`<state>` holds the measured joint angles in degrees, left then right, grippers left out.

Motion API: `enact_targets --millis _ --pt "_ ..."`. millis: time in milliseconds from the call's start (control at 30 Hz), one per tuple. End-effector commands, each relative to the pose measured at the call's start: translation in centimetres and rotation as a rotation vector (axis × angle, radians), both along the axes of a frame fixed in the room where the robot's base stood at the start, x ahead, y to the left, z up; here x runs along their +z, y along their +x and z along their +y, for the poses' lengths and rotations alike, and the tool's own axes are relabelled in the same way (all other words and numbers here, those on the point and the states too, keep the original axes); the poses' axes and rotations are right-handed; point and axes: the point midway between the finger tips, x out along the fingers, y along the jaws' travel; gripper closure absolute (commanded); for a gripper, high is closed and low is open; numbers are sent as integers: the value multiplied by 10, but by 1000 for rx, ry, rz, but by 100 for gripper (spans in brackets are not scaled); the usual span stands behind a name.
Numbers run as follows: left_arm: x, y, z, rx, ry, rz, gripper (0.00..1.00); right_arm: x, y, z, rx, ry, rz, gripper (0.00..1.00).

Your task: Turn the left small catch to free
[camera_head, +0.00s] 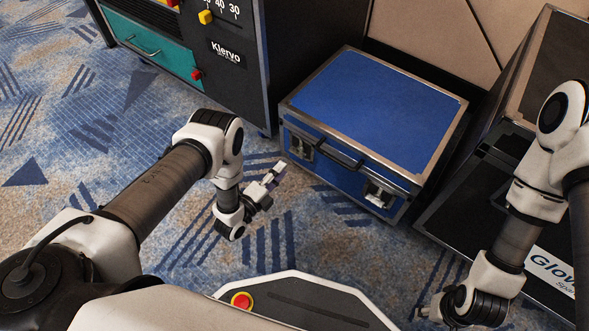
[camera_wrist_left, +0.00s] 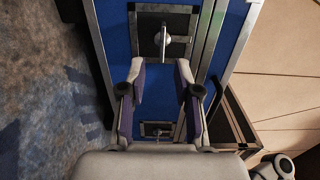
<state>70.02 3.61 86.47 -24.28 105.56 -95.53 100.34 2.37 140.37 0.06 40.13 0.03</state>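A blue case (camera_head: 370,105) with metal edges stands on the carpet, its front towards me. The left catch (camera_head: 302,147) is a silver fitting on a dark plate on that front. In the left wrist view the left catch (camera_wrist_left: 163,40) shows a silver lever pointing up and down the picture. My left gripper (camera_head: 279,169) is in front of the case, near the left catch. In the left wrist view the left gripper (camera_wrist_left: 160,70) is open and empty, its fingertips just below the catch. My right gripper (camera_head: 424,312) is low at the right, away from the case; its fingers are unclear.
The right catch (camera_head: 378,193) and a black handle (camera_head: 340,157) are on the same front. A black case (camera_head: 475,185) stands close on the right. A dark cabinet with a teal drawer (camera_head: 150,47) stands at the back left. Carpet in front is clear.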

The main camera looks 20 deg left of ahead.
Motion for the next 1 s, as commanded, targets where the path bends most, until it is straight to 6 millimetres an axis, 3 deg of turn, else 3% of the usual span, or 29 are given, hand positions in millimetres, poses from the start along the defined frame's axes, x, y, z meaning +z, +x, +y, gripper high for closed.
enact_targets --millis 400,700,767,800,1000 --pt "0 65 -24 -1 1 -4 68 -36 2 -1 -8 -1 -5 60" --pt "3 71 -26 0 1 0 68 -36 2 -1 -9 -1 -6 60" --pt "3 71 -26 0 0 0 85 -36 2 -1 -8 -1 -6 60" --pt "3 71 -26 0 0 1 100 -36 2 -1 -8 -1 -6 60" --pt "3 72 -26 0 1 0 100 -36 2 -1 -8 -1 -6 60"
